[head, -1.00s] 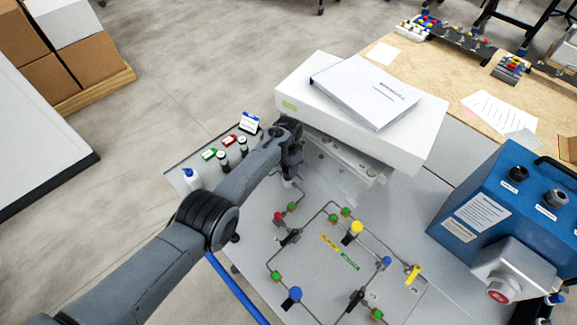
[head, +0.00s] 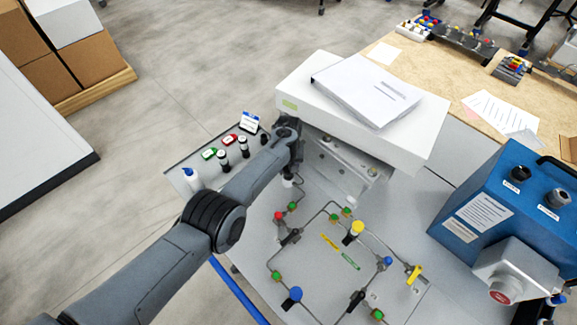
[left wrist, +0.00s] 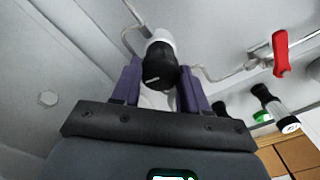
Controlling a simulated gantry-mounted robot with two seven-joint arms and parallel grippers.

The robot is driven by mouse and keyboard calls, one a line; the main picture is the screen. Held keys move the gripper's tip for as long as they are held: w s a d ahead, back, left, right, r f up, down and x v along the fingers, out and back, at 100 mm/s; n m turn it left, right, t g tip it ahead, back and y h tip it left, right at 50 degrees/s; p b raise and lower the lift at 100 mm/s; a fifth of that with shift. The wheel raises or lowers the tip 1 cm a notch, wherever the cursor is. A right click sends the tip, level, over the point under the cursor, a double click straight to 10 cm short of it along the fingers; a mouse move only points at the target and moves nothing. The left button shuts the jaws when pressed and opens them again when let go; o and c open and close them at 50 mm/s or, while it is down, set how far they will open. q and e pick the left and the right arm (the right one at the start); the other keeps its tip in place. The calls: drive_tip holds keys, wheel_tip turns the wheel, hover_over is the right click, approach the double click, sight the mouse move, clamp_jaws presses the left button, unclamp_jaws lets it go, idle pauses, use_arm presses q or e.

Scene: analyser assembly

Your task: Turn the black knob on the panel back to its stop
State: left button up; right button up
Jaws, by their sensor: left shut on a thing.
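In the left wrist view, the black knob (left wrist: 160,72) sits on the end of a white cylindrical body (left wrist: 158,42). A pale mark shows on its face. The two purple fingers of my left gripper (left wrist: 158,84) stand on either side of it, shut on it. In the head view, my left gripper (head: 291,165) is over the upper left of the grey panel (head: 320,285), beside the white box. There the arm and gripper hide the knob, and only a bit of white body (head: 287,181) shows below. My right gripper is out of view.
A white box (head: 400,143) with a binder (head: 368,88) on it stands just behind the gripper. Pipes with coloured valves cover the panel. A red lever (left wrist: 281,52) is near the knob.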

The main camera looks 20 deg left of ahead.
use_arm(q)
drive_tip(key=shift+n, duration=1.1)
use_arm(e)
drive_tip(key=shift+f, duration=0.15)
use_arm(q)
drive_tip(key=o, duration=1.1)
drive_tip(key=shift+c, duration=0.2)
drive_tip(key=shift+r, duration=0.1)
wheel_tip(320, 180, up, 9)
drive_tip(key=p, duration=0.4)
drive_tip(key=shift+r, duration=0.8)
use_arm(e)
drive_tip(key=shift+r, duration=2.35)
use_arm(q)
drive_tip(key=shift+f, duration=0.1)
